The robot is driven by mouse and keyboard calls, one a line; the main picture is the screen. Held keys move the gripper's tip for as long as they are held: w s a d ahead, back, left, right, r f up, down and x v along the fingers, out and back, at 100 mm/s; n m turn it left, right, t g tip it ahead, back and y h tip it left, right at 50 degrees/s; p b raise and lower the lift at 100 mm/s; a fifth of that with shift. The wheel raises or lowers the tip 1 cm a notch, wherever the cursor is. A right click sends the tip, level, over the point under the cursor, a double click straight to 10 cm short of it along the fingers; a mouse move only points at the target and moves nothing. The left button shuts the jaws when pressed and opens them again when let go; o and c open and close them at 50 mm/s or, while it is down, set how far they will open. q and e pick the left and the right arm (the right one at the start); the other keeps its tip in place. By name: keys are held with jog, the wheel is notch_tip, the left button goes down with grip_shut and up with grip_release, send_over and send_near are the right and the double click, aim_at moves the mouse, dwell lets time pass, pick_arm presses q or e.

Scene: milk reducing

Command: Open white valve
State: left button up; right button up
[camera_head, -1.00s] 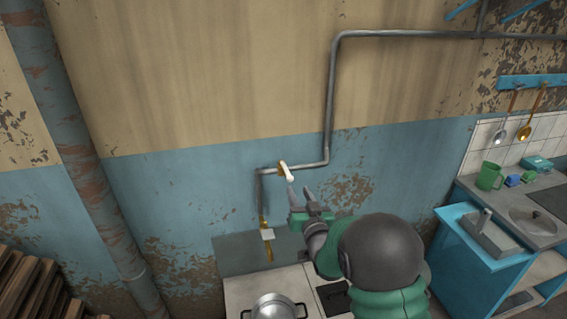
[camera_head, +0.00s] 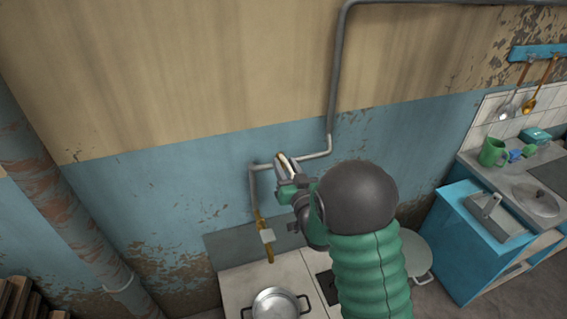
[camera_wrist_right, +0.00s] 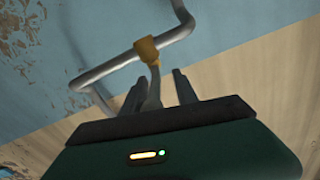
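The valve sits on the grey wall pipe. Its brass body shows in the right wrist view (camera_wrist_right: 147,49), with its pale handle (camera_wrist_right: 153,91) reaching down between my fingers. In the head view the valve (camera_head: 281,157) is mostly covered by my fingers. My right gripper (camera_head: 288,165) is at the valve; in the right wrist view my right gripper (camera_wrist_right: 160,77) is open, one finger on each side of the handle. The handle lies nearer the left finger; whether it touches is unclear. My left gripper is not in view.
The grey pipe (camera_head: 336,90) runs up the wall. A pot (camera_head: 276,305) stands on the stove (camera_head: 238,286).

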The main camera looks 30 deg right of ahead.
jog(key=shift+s, duration=0.1)
jog(key=shift+c, duration=1)
jog(key=shift+d+f, duration=0.2)
jog(key=shift+d, duration=0.15)
grip_shut()
jog(key=shift+a, duration=0.15)
